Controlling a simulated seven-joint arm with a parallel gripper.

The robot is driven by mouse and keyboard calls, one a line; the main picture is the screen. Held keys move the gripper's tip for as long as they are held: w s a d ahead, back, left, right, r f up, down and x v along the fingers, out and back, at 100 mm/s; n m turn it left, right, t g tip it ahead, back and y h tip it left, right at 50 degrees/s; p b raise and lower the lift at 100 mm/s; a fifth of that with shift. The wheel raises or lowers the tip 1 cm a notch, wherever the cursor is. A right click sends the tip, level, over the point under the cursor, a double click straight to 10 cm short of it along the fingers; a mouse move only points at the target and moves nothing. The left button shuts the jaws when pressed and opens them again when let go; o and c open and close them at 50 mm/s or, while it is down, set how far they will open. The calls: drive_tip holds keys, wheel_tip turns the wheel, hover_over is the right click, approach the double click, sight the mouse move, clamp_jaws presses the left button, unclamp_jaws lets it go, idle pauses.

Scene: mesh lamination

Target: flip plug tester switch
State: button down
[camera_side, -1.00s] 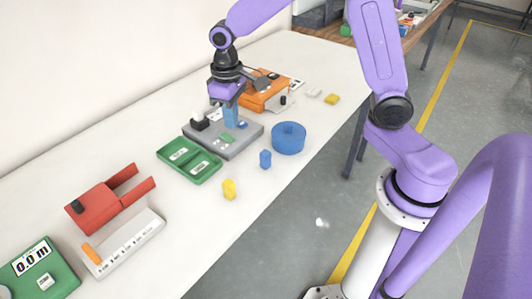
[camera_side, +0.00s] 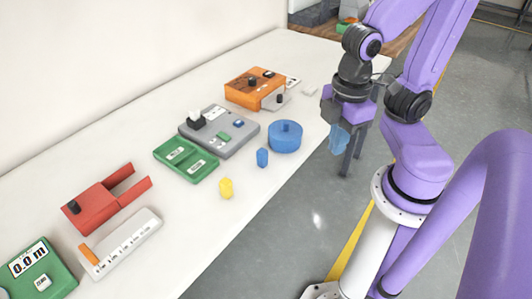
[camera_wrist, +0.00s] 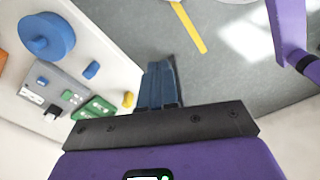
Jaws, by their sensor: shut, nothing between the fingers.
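A grey box (camera_side: 238,143) lies flat on the white table, with a black-and-white raised part (camera_side: 196,119) at its left and small green (camera_side: 223,137) and blue (camera_side: 238,123) pieces on top. I cannot tell for certain which part is the tester switch, or its position. The grey box also shows at the left of the wrist view (camera_wrist: 68,84). My gripper (camera_side: 338,145) hangs beyond the table's right edge, well away from the box, with its blue fingers together and empty. They also show shut in the wrist view (camera_wrist: 160,85).
A green tray (camera_side: 187,178), a blue round container (camera_side: 285,138), and small blue (camera_side: 262,158) and yellow (camera_side: 226,188) blocks lie near the box. An orange device (camera_side: 245,92) stands behind it. A red fixture (camera_side: 95,209) and white strip (camera_side: 130,238) lie front left.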

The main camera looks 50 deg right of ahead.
idle(0.3)
drive_tip(key=m+t, duration=0.1)
drive_tip(key=m, duration=1.2)
hover_over(220, 133)
drive_tip(key=s, duration=0.2)
drive_tip(key=shift+f, duration=0.5)
drive_tip(key=shift+f, duration=0.1)
drive_tip(key=f, duration=0.4)
drive_tip(key=w+f, duration=0.1)
drive_tip(key=f, duration=0.8)
drive_tip(key=shift+w+f, duration=0.35)
drive_tip(key=shift+f, duration=0.05)
